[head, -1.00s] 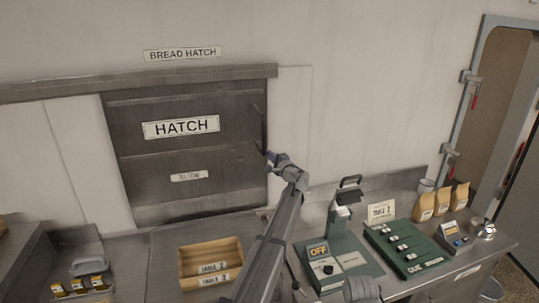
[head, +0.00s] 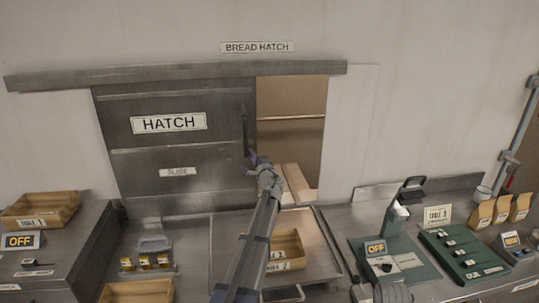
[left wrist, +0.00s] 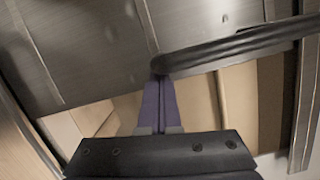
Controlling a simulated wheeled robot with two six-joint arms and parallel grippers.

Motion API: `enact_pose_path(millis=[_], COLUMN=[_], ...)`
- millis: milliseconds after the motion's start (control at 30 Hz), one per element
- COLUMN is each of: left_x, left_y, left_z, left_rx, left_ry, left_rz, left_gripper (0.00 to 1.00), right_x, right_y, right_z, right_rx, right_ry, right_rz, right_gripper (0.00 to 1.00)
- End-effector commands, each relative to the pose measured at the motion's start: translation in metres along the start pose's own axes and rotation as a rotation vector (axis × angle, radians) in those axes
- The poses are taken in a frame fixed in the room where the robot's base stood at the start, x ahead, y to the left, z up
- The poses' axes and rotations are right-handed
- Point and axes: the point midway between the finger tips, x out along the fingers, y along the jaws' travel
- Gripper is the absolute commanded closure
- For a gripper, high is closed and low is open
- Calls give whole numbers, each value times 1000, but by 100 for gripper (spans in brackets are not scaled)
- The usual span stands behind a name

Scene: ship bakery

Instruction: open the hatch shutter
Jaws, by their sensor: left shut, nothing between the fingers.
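The steel hatch shutter (head: 172,150), marked HATCH and SLIDE, stands partly open in the head view. A gap on its right shows the tan hatch opening (head: 291,130). A dark upright bar handle (head: 246,130) is near its right edge. My left gripper (head: 253,161) is at the handle's lower end, with its purple fingers shut and empty. In the left wrist view the fingers (left wrist: 160,105) point at the end of the handle (left wrist: 235,44). Whether they touch it I cannot tell.
A steel rail (head: 180,73) runs above the shutter. Below my left arm a wooden crate (head: 287,250) stands on the counter. A green scale (head: 390,250) and a green tray (head: 462,250) stand to the right, and another crate (head: 42,210) at the far left.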

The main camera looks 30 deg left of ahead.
Motion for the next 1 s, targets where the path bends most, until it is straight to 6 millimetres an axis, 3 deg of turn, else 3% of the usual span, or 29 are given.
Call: enact_pose_path(millis=[33, 200, 500, 733, 1000], left_x=[3, 17, 40, 52, 58], left_y=[4, 16, 34, 43, 48], left_z=[23, 81, 168, 211, 233], left_rx=[1, 1, 0, 1, 1], left_ry=[-9, -10, -8, -5, -3], left_rz=[1, 2, 2, 1, 0], left_gripper=[100, 100, 100, 100, 100], right_x=[0, 0, 0, 0, 0], right_y=[0, 0, 0, 0, 0], right_z=[0, 0, 0, 0, 0], right_rx=[0, 0, 0, 0, 0], right_ry=[0, 0, 0, 0, 0], right_rz=[0, 0, 0, 0, 0], right_gripper=[100, 100, 100, 100, 100])
